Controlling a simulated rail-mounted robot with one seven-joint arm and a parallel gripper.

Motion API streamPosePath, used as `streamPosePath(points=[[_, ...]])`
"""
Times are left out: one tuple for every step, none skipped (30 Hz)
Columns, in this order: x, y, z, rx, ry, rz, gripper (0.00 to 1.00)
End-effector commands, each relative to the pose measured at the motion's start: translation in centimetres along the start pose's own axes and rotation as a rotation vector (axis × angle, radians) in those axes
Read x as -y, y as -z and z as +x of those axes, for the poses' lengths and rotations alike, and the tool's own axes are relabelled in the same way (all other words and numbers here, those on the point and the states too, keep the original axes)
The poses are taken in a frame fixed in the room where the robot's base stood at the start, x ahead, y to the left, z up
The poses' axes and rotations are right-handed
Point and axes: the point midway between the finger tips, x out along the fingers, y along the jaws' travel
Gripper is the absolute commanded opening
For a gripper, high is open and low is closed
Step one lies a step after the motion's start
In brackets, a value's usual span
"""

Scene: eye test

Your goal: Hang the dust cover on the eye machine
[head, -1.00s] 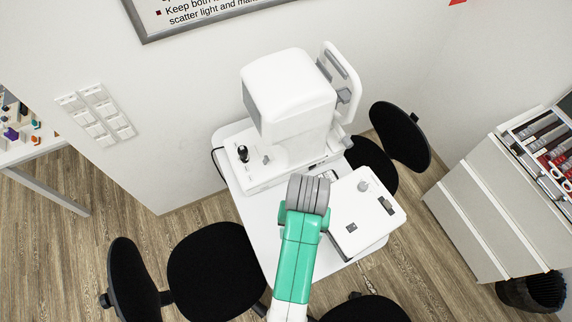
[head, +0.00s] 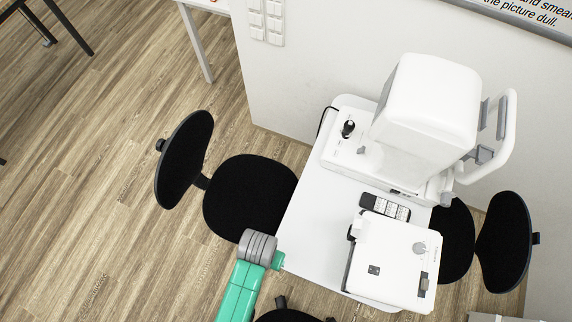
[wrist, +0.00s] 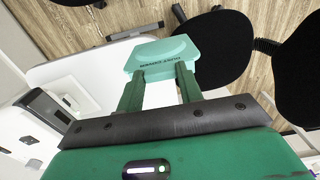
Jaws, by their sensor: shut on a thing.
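The eye machine (head: 425,110) is a white, bulky instrument with a rounded top. It stands at the back of the small white table (head: 318,225) in the head view, and no cover shows on it. In the wrist view, my gripper (wrist: 159,72) has its two dark green fingers shut on the dust cover (wrist: 163,54), a folded-looking teal piece with dark lettering. In the head view my arm is at the table's front left edge, apart from the machine. My fingers and most or all of the cover are hidden there.
A white box-shaped device (head: 395,260) and a dark remote-like object (head: 385,207) are on the table. Black chairs stand at its left (head: 250,195) and right (head: 505,240), and another seat is at the front. A wall closes off the back. The left floor is open.

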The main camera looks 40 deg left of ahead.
Motion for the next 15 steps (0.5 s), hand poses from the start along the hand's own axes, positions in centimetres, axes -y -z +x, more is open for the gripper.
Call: streamPosePath(points=[[-0.8, 1.7, -0.1, -0.004, -0.001, 0.003, 0.23], [-1.2, 2.6, 0.0, -0.003, 0.0, 0.004, 0.23], [-1.8, 3.7, 0.1, -0.003, 0.0, 0.003, 0.23], [-2.3, 4.6, 0.2, -0.004, 0.001, 0.004, 0.23], [-2.7, 5.4, 0.3, -0.003, 0.0, 0.003, 0.23], [-3.2, 6.5, 0.4, -0.003, 0.0, 0.002, 0.23], [-3.6, 7.2, 0.6, -0.002, 0.0, 0.003, 0.23], [-4.0, 7.8, 0.7, -0.001, 0.0, 0.003, 0.23], [-4.3, 8.6, 0.7, -0.001, 0.0, 0.001, 0.23], [-4.6, 9.0, 0.8, -0.001, 0.001, 0.001, 0.23], [-4.8, 9.4, 0.9, 0.0, 0.0, 0.002, 0.23], [-5.0, 9.8, 0.9, 0.0, 0.0, 0.002, 0.23], [-5.1, 10.0, 1.0, 0.0, 0.0, 0.002, 0.23], [-5.2, 10.1, 1.0, 0.0, 0.0, 0.001, 0.23], [-5.2, 10.2, 1.0, 0.0, 0.0, 0.001, 0.23]])
